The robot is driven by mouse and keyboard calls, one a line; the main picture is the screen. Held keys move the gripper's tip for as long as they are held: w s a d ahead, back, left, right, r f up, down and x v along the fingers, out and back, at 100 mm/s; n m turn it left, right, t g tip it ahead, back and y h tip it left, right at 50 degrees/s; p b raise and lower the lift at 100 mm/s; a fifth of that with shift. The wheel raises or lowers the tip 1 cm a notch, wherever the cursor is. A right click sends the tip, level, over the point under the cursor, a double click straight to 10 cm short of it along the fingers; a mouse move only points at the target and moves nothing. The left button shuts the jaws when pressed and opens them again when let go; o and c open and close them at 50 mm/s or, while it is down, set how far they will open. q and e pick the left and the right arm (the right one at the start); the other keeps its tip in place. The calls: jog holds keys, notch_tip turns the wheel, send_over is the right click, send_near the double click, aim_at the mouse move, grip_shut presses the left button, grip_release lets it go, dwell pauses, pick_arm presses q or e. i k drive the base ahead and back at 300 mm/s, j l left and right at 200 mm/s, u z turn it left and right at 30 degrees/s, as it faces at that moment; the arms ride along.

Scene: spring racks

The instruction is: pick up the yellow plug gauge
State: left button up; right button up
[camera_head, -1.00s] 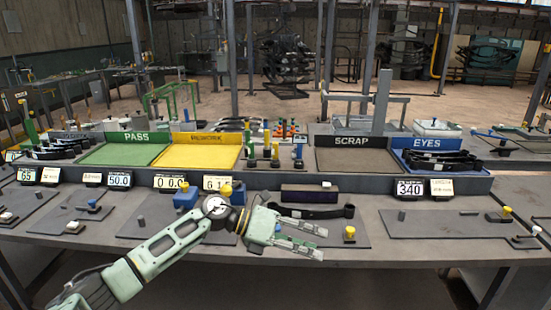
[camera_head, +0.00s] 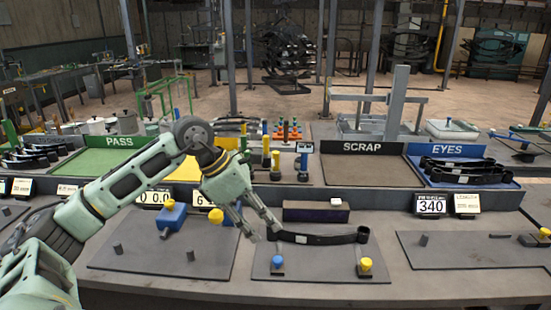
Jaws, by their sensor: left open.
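A yellow-handled plug gauge (camera_head: 266,152) appears to stand upright with other gauges at the back of the bench, left of the SCRAP bay. A second yellowish upright piece (camera_head: 276,163) is beside it, and I cannot tell for sure which is the plug gauge. My left gripper (camera_head: 267,234) is open and empty. Its fingers slant down to the right, over the front work plate, nearer to me than the gauges. The fingertips are close to the left end of a black leaf spring (camera_head: 322,239); contact cannot be told. My right gripper is out of view.
A blue-handled gauge (camera_head: 303,158) stands right of the yellow ones. The SCRAP bay (camera_head: 370,172) is empty; the EYES bay (camera_head: 452,183) holds dark springs. A dark block (camera_head: 308,212) lies behind the leaf spring. Yellow (camera_head: 365,266) and blue (camera_head: 277,264) knobs stand on the front plate.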

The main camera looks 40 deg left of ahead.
aim_at(276, 170)
jog(key=i+j, duration=1.1)
